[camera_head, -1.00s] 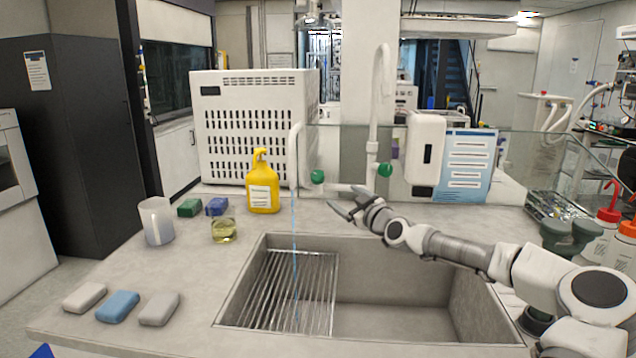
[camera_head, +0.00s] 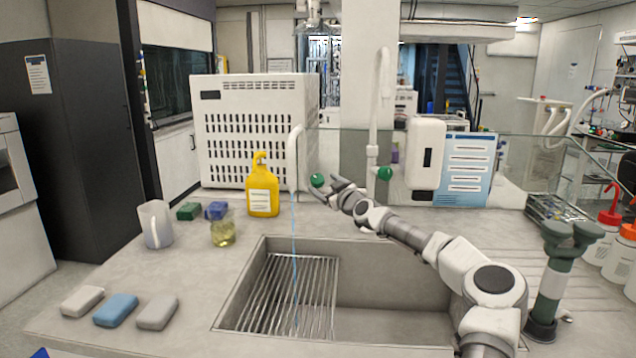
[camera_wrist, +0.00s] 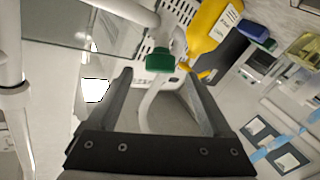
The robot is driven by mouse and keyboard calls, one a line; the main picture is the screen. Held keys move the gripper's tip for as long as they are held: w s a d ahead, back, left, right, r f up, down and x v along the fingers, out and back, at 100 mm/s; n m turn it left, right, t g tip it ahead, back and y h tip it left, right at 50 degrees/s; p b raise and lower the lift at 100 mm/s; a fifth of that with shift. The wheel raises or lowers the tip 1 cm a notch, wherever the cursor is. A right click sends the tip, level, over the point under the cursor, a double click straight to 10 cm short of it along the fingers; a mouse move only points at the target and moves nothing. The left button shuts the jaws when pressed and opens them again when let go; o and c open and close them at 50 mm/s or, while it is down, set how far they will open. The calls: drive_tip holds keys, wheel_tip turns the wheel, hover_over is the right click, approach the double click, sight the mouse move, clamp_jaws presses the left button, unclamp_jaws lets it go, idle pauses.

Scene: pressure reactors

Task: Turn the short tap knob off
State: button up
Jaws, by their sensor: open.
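The short white tap (camera_head: 295,160) stands behind the left part of the sink, and a thin blue stream of water (camera_head: 294,245) falls from it. Its round green knob (camera_head: 317,180) is on its right side. In the wrist view the green knob (camera_wrist: 159,61) shows just beyond and between my fingertips. My gripper (camera_head: 326,187) is open and empty, close to the knob; I cannot tell whether it touches. In the wrist view my gripper (camera_wrist: 155,76) has its two fingers spread either side of the knob. The tall tap's green knob (camera_head: 385,173) is to the right.
The tall white tap (camera_head: 373,120) stands behind my forearm. A yellow bottle (camera_head: 262,188) stands left of the short tap. The sink (camera_head: 390,290) lies in front, with a metal rack (camera_head: 285,290) in its left part. A glass screen (camera_head: 520,165) runs behind the counter.

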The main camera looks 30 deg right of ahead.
sight(320, 182)
drive_tip(key=shift+w+d, duration=0.2)
drive_tip(key=shift+w, duration=2.15)
drive_tip(key=shift+c, duration=0.3)
clamp_jaws()
